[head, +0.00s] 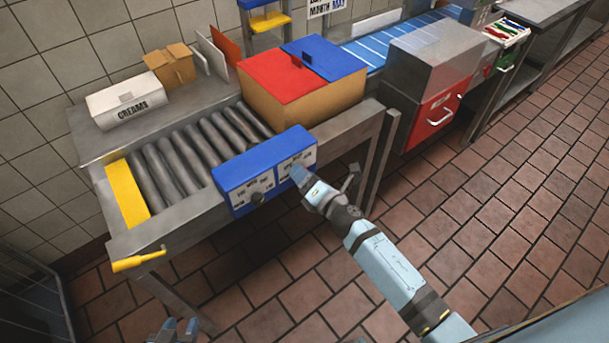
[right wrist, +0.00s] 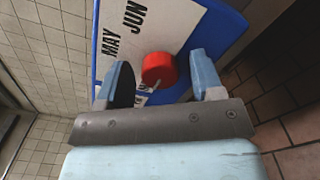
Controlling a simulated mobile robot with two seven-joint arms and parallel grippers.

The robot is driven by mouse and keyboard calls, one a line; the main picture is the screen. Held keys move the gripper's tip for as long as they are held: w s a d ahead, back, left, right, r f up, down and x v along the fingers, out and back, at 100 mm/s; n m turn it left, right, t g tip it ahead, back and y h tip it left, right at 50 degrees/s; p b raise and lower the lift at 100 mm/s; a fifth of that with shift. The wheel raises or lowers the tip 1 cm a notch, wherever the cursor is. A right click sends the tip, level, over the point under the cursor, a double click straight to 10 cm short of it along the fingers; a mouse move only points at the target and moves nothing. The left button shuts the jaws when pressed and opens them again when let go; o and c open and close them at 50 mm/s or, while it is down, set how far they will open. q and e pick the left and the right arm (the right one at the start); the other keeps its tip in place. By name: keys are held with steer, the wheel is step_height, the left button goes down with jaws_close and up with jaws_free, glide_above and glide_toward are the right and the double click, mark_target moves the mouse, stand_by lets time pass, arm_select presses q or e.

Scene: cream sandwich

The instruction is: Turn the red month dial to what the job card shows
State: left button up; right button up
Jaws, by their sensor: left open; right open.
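The red month dial (right wrist: 158,68) is on a white panel with MAY and JUN printed beside it in the right wrist view. A small pale mark shows at its lower edge; I cannot tell which month it points to. My right gripper (right wrist: 164,80) is open, with its fingers on either side of the dial; contact is not clear. In the head view my right gripper (head: 300,177) is at the right panel of the blue dial box (head: 264,158) and hides the dial. The job card (head: 328,8), cut off at the top, reads MONTH MAY. My left gripper (head: 175,328) is open and empty, low at the bottom edge.
A dark knob (head: 258,198) is on the box's left panel. Behind the box are a roller conveyor (head: 185,155) and a carton with red and blue flaps (head: 290,105). A yellow handle (head: 138,261) sticks out at the front left. Floor in front is clear.

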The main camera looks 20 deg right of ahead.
steer(key=c, duration=0.9)
steer(key=shift+m, duration=0.3)
steer(key=shift+m+p, duration=3)
steer(key=shift+m, duration=5.6)
steer(key=o, duration=0.9)
